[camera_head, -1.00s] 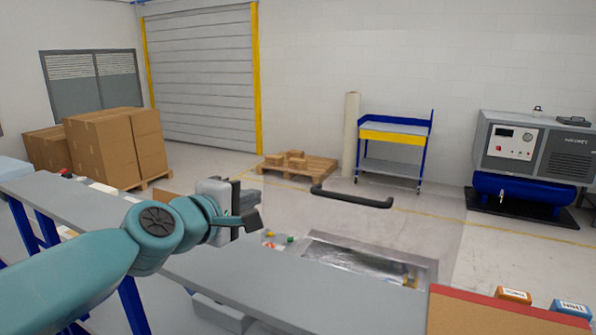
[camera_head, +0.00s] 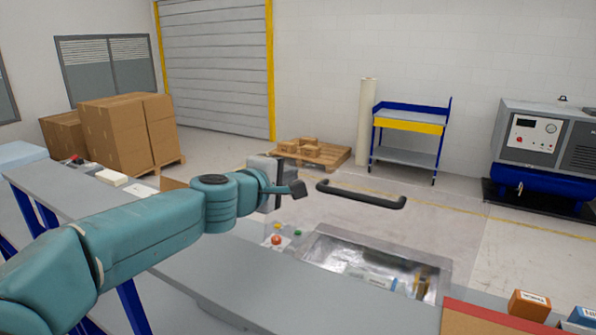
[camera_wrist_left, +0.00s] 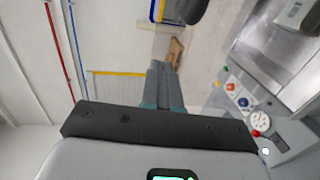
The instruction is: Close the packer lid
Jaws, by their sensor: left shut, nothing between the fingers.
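The packer (camera_head: 434,275) is a metal chamber set in the bench, with a bright, shiny interior. Its lid looks see-through and raised; faint edges show above the chamber. The lid's black bar handle (camera_head: 360,195) stands above the chamber's far side. My left gripper (camera_head: 298,189) is shut and empty, just left of the handle's left end, with a small gap in the picture. My right gripper is out of view.
A control panel with colored buttons (camera_head: 276,240) and a gauge (camera_wrist_left: 261,121) sits left of the chamber. A red-edged board (camera_head: 490,318) and small boxes (camera_head: 529,306) lie at right. The grey bench top (camera_head: 240,275) in front is clear.

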